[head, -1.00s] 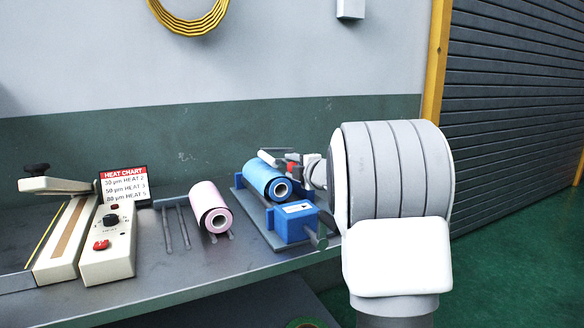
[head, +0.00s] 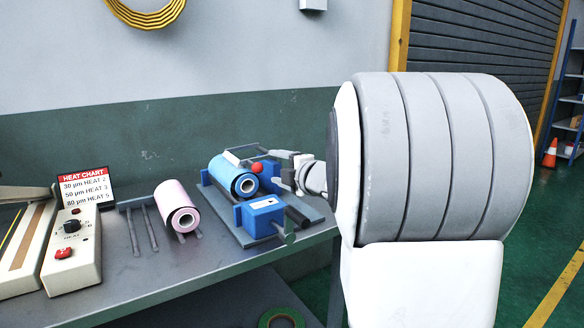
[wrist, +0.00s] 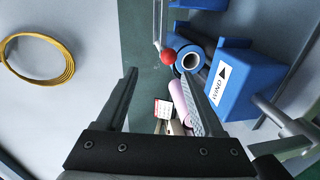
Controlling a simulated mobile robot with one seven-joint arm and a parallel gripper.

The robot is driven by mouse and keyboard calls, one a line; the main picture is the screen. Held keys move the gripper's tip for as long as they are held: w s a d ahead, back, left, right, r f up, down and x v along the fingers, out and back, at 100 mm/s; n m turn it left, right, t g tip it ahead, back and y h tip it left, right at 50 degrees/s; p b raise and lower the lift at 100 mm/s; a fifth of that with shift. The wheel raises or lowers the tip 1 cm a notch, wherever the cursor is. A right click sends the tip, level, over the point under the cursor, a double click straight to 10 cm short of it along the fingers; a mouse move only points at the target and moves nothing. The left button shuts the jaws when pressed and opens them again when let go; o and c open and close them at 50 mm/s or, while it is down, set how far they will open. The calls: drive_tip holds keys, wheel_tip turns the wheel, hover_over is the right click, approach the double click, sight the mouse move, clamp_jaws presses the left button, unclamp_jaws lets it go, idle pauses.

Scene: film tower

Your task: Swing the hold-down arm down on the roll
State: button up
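The blue roll (head: 228,172) lies on the blue winder on the bench; its open core end also shows in the wrist view (wrist: 188,62). The hold-down arm has a pale bar (head: 232,158) low along the top of the roll, with a red ball knob (head: 257,168) near the roll's core end. I cannot tell for sure whether the bar touches the film. My gripper (head: 271,165) is open and empty, just right of the knob. In the wrist view the red knob (wrist: 168,56) appears between the two fingertips, seemingly free of them.
A blue block marked WIND (head: 263,214) with a crank stands in front of the roll. A pink roll (head: 177,208) lies on rods to the left, beside the heat chart (head: 86,188) and a sealer (head: 70,250). The wall is close behind.

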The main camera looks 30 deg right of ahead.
drive_tip(key=s+r+p, duration=0.1)
drive_tip(key=s, duration=0.5)
drive_tip(key=shift+s, duration=0.2)
drive_tip(key=shift+d, duration=0.1)
drive_tip(key=shift+r, duration=0.1)
wheel_tip(320, 180, up, 8)
drive_tip(key=s+a+m+h+p, duration=0.2)
drive_tip(key=a+m+h+p, duration=0.1)
drive_tip(key=m, duration=0.2)
drive_tip(key=s+a+f+m+g+y+b, duration=0.1)
drive_tip(key=s+a+f+m+g, duration=0.4)
drive_tip(key=s+a+f+m, duration=0.5)
drive_tip(key=s+a+f+m+g+y+b, duration=0.25)
drive_tip(key=s+a+f+g, duration=0.45)
drive_tip(key=s, duration=0.7)
wheel_tip(320, 180, up, 21)
drive_tip(key=t+h+p, duration=0.1)
drive_tip(key=p, duration=2.1)
drive_tip(key=shift+w+a+f+m, duration=0.15)
drive_tip(key=shift+w+f+m, duration=0.05)
drive_tip(key=shift+w+m, duration=0.2)
